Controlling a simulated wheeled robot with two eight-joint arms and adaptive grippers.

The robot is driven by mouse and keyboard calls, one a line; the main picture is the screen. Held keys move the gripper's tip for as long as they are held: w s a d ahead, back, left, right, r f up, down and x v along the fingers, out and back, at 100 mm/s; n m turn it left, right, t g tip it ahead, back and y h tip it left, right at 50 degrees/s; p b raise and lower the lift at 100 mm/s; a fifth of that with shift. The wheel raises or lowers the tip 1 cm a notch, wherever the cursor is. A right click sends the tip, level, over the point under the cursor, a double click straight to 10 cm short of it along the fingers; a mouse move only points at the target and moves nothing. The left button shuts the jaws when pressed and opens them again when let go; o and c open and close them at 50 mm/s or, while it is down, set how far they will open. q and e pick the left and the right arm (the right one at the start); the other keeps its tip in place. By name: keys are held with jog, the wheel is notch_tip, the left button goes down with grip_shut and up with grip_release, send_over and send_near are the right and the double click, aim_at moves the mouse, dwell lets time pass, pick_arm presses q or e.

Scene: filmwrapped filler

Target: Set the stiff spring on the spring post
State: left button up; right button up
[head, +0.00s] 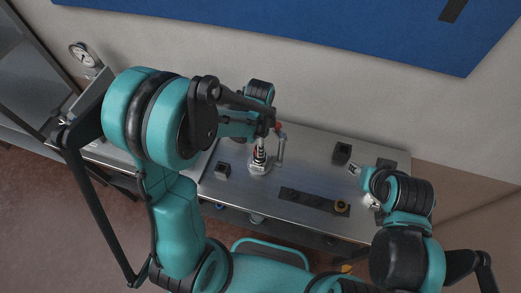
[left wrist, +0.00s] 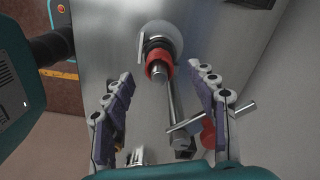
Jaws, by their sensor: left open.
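A post on a round pale base (head: 261,168) stands on the metal table, and it shows from above in the left wrist view (left wrist: 168,32). A dark, banded coil-like part (head: 259,153) is around the post; I cannot tell for sure that it is the stiff spring. In the left wrist view a red collar (left wrist: 159,64) and a dark ring surround the post. My left gripper (left wrist: 160,76) is open, its fingers on either side of the post and apart from it. It is above the post in the head view (head: 266,127). My right gripper (head: 355,170) is at the table's right; its jaws are unclear.
A metal rod with a crossbar and red knob (left wrist: 208,134) stands beside the post. Dark blocks (head: 342,153) (head: 222,170) and a dark strip (head: 305,198) with an orange ring (head: 342,206) lie on the table. A gauge (head: 82,53) is at the far left.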

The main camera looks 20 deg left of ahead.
pick_arm(q)
notch_tip(320, 180, down, 4)
jog(key=shift+r, duration=0.25)
jog(key=shift+c, duration=0.3)
jog(key=c, duration=1.2)
jog(key=shift+r, duration=0.1)
